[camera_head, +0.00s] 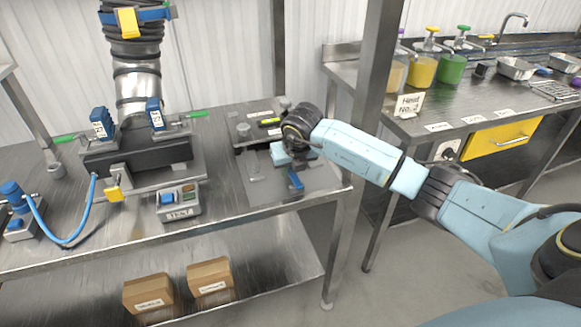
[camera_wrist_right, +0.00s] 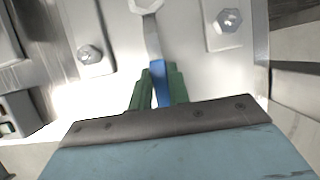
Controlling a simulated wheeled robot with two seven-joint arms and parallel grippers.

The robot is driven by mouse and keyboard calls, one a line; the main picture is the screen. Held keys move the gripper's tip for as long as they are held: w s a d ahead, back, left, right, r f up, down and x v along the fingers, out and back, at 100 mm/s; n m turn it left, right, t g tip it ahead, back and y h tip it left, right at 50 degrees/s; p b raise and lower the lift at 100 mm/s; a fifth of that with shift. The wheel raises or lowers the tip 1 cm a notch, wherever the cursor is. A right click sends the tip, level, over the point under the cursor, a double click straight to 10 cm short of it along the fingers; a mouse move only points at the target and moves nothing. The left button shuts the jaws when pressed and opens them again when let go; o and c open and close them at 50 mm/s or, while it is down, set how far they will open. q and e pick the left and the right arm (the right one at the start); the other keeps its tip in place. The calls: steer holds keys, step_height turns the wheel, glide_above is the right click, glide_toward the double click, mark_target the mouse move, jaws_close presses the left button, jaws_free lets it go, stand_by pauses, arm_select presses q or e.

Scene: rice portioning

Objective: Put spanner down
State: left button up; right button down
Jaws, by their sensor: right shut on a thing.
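My right gripper (camera_wrist_right: 157,84) is shut on the spanner's blue handle (camera_wrist_right: 160,80) in the right wrist view, with one green finger on each side. The spanner's metal shaft (camera_wrist_right: 151,38) runs up from the fingers to a pale head at the top edge of that view, partly cut off. In the head view my right arm reaches in from the right, and a blue piece (camera_head: 295,180) shows below the wrist over the bench's right end. The fingers are mostly hidden there. I cannot tell whether the spanner touches the metal surface. My left gripper is not in view.
The metal bench (camera_head: 235,203) carries a dark machine block (camera_head: 140,153) with blue clamps and a small grey control box (camera_head: 179,203). A yellow-green item (camera_head: 270,121) lies behind my right wrist. Bolted plates (camera_wrist_right: 90,53) flank the spanner. A bench post (camera_head: 372,70) stands near my arm.

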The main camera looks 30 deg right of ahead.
steer(key=c, duration=1.8)
jaws_free()
steer(key=shift+f, duration=0.15)
steer(key=o, duration=0.5)
steer(key=shift+s+r, duration=0.1)
steer(key=shift+r, duration=0.5)
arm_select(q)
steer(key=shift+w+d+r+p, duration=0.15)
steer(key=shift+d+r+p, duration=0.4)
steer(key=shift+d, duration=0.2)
arm_select(e)
steer(key=v, duration=1.1)
steer(key=shift+s+r, duration=0.1)
steer(key=shift+s, duration=0.1)
steer(key=shift+a, duration=0.1)
